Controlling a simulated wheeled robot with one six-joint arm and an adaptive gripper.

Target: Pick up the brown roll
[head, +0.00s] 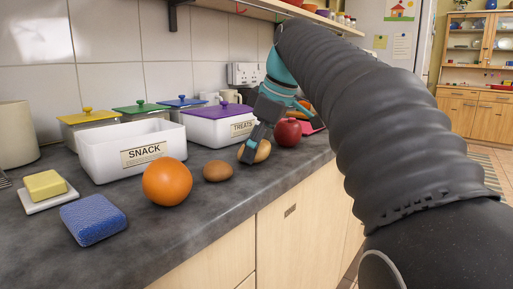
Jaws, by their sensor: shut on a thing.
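The brown roll (264,152) is a rounded tan-brown thing on the grey counter, between a brown egg-shaped thing (217,171) and a red apple (289,132). My gripper (252,150) reaches down from above and is shut on the roll. A dark finger crosses the roll's left side and hides part of it. The other finger is not clearly seen. I cannot tell whether the roll is clear of the counter.
A large orange (167,182) and a blue sponge (93,219) lie to the left. The white SNACK bin (110,160) and TREATS bin (208,128) stand behind. Yellow soap (45,185) sits on a white dish. Lidded canisters line the wall. The counter's front edge is clear.

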